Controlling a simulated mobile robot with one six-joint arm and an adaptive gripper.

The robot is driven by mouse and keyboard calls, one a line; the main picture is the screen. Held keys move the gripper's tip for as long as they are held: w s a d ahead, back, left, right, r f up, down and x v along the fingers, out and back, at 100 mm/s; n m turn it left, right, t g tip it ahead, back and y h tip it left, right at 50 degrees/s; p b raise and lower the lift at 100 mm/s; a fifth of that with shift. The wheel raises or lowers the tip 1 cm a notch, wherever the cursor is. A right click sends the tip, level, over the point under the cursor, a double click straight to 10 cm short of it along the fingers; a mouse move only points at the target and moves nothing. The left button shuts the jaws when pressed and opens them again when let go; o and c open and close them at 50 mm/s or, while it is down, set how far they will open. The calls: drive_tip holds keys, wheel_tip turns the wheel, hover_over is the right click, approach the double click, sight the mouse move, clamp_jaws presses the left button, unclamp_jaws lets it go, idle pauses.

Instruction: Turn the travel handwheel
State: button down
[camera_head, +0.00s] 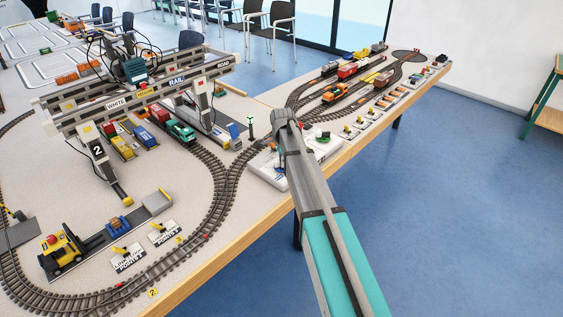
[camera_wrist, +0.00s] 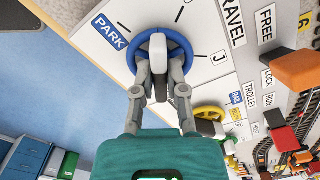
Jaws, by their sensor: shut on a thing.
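The travel handwheel (camera_wrist: 134,53) is a blue ring on a white panel in the wrist view. A white piece stands out across its middle, and a dark bar hangs below it. My gripper (camera_wrist: 159,73) is shut on the handwheel, one grey finger on each side of its lower part. The exact contact is partly hidden by the fingers. The panel carries a blue PARK label (camera_wrist: 109,32), dial marks and a TRAVEL label (camera_wrist: 232,22). In the head view my arm covers the handwheel, in front of the white control panel (camera_head: 266,172).
An orange lever (camera_wrist: 296,70), a yellow wheel (camera_wrist: 209,113) and a red lever (camera_wrist: 285,139) are on the panel to the right. In the head view, a gantry crane (camera_head: 97,148) stands over tracks at left. Blue floor (camera_head: 450,200) is open at right.

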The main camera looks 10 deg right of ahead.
drive_tip(key=shift+s+a, duration=0.1)
drive_tip(key=shift+a, duration=0.15)
drive_tip(key=shift+d, duration=0.15)
drive_tip(key=shift+n, duration=0.3)
drive_tip(key=n, duration=0.4)
drive_tip(key=shift+s+d+n, duration=0.1)
drive_tip(key=shift+n, duration=2.1)
